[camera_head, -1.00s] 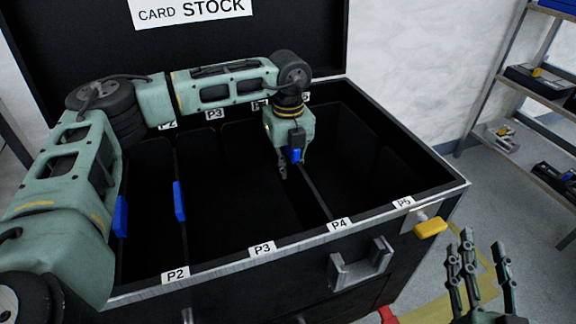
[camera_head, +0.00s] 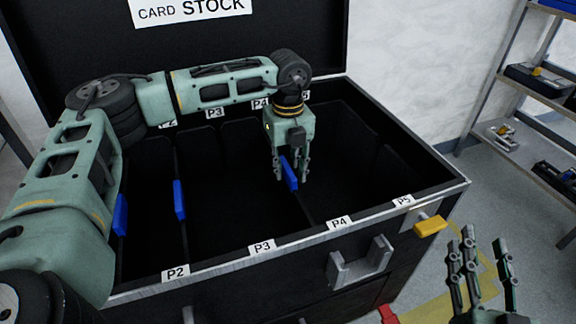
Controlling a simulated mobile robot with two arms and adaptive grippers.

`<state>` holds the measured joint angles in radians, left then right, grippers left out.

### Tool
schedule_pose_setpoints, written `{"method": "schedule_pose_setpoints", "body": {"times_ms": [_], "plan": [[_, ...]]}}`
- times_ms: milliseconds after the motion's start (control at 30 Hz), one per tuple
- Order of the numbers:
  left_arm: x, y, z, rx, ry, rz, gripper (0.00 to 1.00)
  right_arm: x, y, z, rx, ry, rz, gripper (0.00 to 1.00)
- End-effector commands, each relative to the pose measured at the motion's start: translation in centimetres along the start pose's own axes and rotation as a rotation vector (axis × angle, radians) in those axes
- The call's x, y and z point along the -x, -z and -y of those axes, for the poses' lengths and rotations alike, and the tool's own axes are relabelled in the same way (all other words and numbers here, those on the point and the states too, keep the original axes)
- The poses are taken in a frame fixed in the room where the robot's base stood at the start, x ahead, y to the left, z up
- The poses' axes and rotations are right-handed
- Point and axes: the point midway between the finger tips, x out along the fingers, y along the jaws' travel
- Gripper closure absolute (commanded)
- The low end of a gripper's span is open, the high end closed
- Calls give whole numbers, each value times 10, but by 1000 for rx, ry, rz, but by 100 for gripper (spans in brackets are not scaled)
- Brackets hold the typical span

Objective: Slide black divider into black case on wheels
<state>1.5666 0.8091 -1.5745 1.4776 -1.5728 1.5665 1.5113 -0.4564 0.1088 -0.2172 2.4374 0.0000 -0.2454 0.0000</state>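The black case on wheels (camera_head: 215,255) stands open, with slots labelled P2 to P5 along its front rim. The black divider with a blue grip (camera_head: 290,174) stands down inside the case, in line with the P3–P4 part of the rim; its dark panel is hard to make out. My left gripper (camera_head: 291,172) is over the blue grip, its fingers spread apart on either side of it. My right gripper (camera_head: 481,262) is outside the case at lower right, empty, fingers apart and pointing up.
Two more blue grips (camera_head: 121,215) (camera_head: 179,200) show on dividers in the left part of the case. A yellow latch (camera_head: 430,226) sticks out at the front right corner. Shelves (camera_head: 520,140) with small items stand at the right. The lid (camera_head: 290,45) is up.

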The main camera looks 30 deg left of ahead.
Motion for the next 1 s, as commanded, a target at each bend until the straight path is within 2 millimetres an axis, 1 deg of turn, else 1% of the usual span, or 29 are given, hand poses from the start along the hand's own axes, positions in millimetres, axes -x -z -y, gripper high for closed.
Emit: {"method": "schedule_pose_setpoints", "body": {"times_ms": [67, 167, 267, 500, 600, 700, 833, 1000], "plan": [[1, 0, 0, 0, 0, 0, 70, 0, -1, 0, 1, 0, 2, 60], [10, 0, 0, 0, 1, 1, 70, 0, -1, 0, 1, 0, 1, 60], [28, 0, 1, 0, 3, 1, 70, 0, 0, 0, 1, 0, 1, 60], [80, 0, 1, 0, 5, 2, 70, 0, 0, 0, 1, 0, 0, 60], [98, 0, 1, -1, 4, 1, 70, 0, 0, 0, 1, 0, 0, 60], [110, 0, 1, 0, 2, 1, 70, 0, 0, 0, 1, 0, 0, 60], [119, 0, 1, -1, 2, 1, 70, 0, 0, 0, 0, 0, 0, 60], [121, 0, 0, 0, 1, 1, 70, 0, 0, 0, 0, 0, 0, 60]]}}
